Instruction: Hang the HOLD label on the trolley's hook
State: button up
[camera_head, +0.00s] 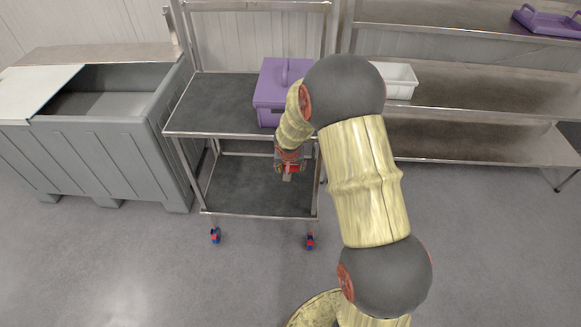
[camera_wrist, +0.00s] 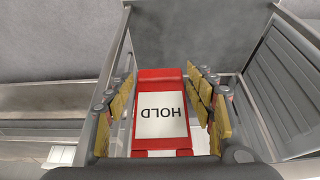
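The red HOLD label (camera_wrist: 162,140) with its white card is between the two fingers of my gripper (camera_wrist: 161,85) in the wrist view, its lettering upside down there. The trolley's lower shelf (camera_head: 250,190) is beneath. I cannot make out the hook in either view.
A purple lidded box (camera_head: 268,95) stands on the trolley's upper shelf, close beside my arm. A grey bin (camera_head: 110,150) stands to the left. A shelving rack (camera_head: 470,140) on the right holds a white tray (camera_head: 402,85) and a purple lid (camera_head: 548,22). Floor in front is clear.

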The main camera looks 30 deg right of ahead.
jog(key=shift+o, duration=1.2)
jog(key=shift+s+a+r, duration=0.1)
jog(key=shift+r, duration=0.45)
jog(key=v, duration=1.1)
